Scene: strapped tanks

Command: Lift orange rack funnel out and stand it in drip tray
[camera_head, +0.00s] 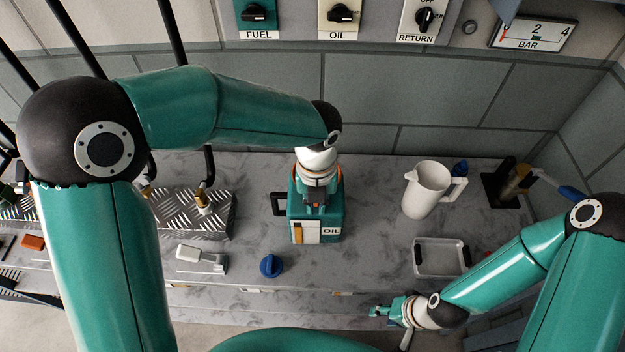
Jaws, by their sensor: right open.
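A shallow metal drip tray (441,259) with dark end grips lies empty on the right part of the bench. A black holder (494,190) stands at the back right with an amber-orange piece (517,182) in it; it may be the funnel, but its shape is too small to tell. My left gripper (317,204) is over the top of the teal OIL can (302,232); its fingers are seen from above and their opening is hidden. My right gripper (380,311) is open and empty at the bench's front edge, in front of the tray and left of it.
A white jug (427,190) stands behind the tray, close to the holder. A blue knob-like cap (271,266) and a white-handled tool (199,257) lie at the front left. A tread-plate block (190,212) stands behind them. The bench between can and tray is clear.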

